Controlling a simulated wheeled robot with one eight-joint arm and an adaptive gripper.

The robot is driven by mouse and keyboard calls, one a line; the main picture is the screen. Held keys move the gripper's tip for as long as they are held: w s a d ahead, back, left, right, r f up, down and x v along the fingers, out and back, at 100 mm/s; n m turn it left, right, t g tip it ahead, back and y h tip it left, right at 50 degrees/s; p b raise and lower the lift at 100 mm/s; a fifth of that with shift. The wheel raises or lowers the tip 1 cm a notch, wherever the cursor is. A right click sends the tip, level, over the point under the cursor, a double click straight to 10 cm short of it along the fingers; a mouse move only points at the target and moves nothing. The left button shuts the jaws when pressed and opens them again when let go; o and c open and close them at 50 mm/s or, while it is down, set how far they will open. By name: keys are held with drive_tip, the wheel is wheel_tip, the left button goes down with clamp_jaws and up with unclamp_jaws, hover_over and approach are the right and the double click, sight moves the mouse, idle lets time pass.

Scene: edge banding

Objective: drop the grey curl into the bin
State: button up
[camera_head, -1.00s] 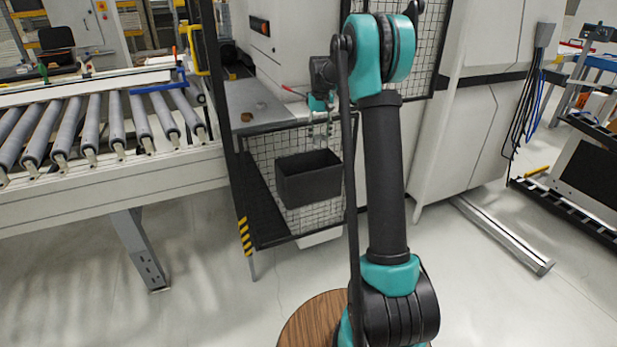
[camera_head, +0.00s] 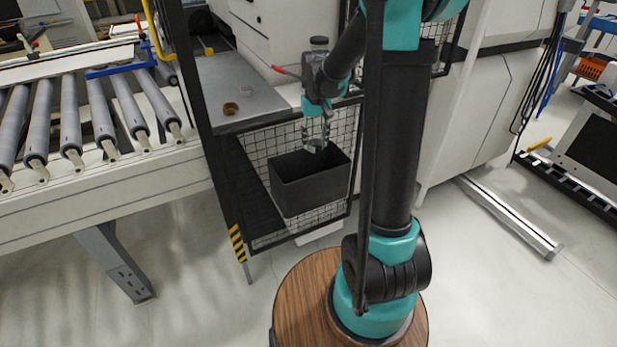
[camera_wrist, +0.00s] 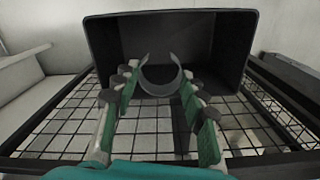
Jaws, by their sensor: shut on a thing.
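The grey curl (camera_wrist: 160,86) is an open ring of thin strip, held between the fingertips of my gripper (camera_wrist: 158,80) in the wrist view. In the head view my gripper (camera_head: 316,142) points down with the small grey curl (camera_head: 314,149) at its tips. The dark bin (camera_head: 306,196) is an open box hung at the mesh guard, just below my gripper. In the wrist view the bin (camera_wrist: 105,42) opens behind the curl. The curl appears at or just above the bin's opening; its exact height is unclear.
A brown curl (camera_head: 231,108) and a pale, clear-looking curl (camera_head: 246,91) lie on the grey metal shelf (camera_head: 215,75) left of my gripper. Wire mesh (camera_head: 262,148) surrounds the bin. A roller conveyor (camera_head: 70,130) stands at the left.

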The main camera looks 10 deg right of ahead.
drive_tip(key=shift+f, duration=2.6)
drive_tip(key=o, duration=0.8)
drive_tip(key=shift+o, duration=0.2)
drive_tip(key=shift+r, duration=0.15)
wheel_tip(320, 180, up, 12)
drive_tip(key=s+d+f+t, duration=0.2)
drive_tip(key=s+f, duration=0.4)
drive_tip(key=s, duration=0.5)
drive_tip(key=s+d+f+t, duration=0.2)
drive_tip(key=s+f, duration=0.3)
drive_tip(key=s, duration=0.5)
drive_tip(key=shift+s+f+m, duration=0.3)
drive_tip(key=shift+s+f, duration=0.1)
